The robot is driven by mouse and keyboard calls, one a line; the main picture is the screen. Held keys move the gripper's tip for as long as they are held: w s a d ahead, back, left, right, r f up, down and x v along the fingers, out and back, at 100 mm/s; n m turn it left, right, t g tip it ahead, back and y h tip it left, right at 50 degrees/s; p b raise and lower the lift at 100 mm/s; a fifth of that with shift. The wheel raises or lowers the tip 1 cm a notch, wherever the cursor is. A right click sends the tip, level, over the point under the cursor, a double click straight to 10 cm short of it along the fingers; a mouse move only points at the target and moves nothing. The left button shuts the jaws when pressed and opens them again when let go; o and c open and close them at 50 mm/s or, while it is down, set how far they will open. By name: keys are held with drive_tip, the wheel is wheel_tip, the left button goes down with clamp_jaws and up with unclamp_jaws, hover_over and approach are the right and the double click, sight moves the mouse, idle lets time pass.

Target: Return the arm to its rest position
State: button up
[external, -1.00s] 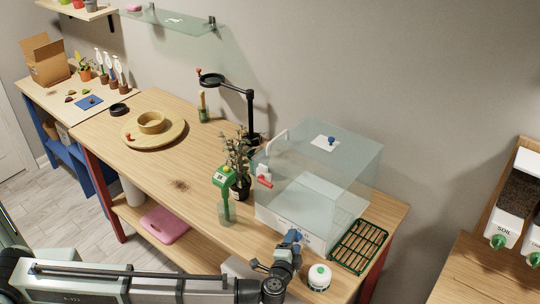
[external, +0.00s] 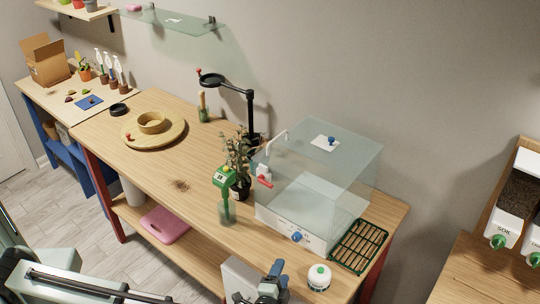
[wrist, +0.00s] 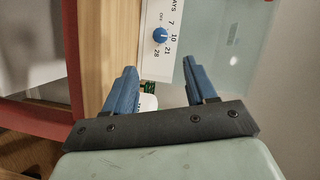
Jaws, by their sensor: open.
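My gripper (external: 274,272) has two blue fingers and is in front of the table's front edge, near the bottom of the external view. In the wrist view my gripper (wrist: 158,70) is open, with nothing between its fingers. The clear propagator box (external: 318,180) stands on the table with a white front panel. A blue dial knob (external: 296,237) sits on that panel, apart from my fingers. The knob also shows beyond the fingertips in the wrist view (wrist: 160,35), beside a printed day scale with 7, 10, 21 and 28.
A white jar with a green top (external: 319,278) stands right of my gripper. A green rack (external: 358,246) lies beside the box. A green-topped spray bottle (external: 226,205) and a potted plant (external: 240,163) stand left of the box. The air in front of the table looks free.

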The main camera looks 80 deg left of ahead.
drive_tip(key=shift+d, duration=0.2)
drive_tip(key=d+f+h, duration=0.3)
drive_tip(key=d+f, duration=0.1)
drive_tip(key=f, duration=0.6)
drive_tip(key=s+a+f+g+h, duration=0.2)
drive_tip(key=s+a+f+g, duration=0.15)
drive_tip(key=s+f, duration=0.85)
drive_tip(key=s+a+f+g+h, duration=0.2)
drive_tip(key=s+a+f+g, duration=0.15)
drive_tip(key=s+f, duration=0.8)
drive_tip(key=s+d+f+g+h, duration=0.1)
drive_tip(key=s+f, duration=0.4)
drive_tip(key=s, duration=0.6)
drive_tip(key=s+d+f+n+g+h, duration=0.1)
drive_tip(key=s+f+g+h, duration=0.2)
drive_tip(key=s, duration=0.8)
drive_tip(key=s+d+f+n+g+h, duration=0.1)
drive_tip(key=s+f+h, duration=0.3)
drive_tip(key=s+f, duration=0.4)
drive_tip(key=s+g, duration=0.1)
drive_tip(key=s, duration=0.1)
drive_tip(key=shift+s+d+g, duration=0.4)
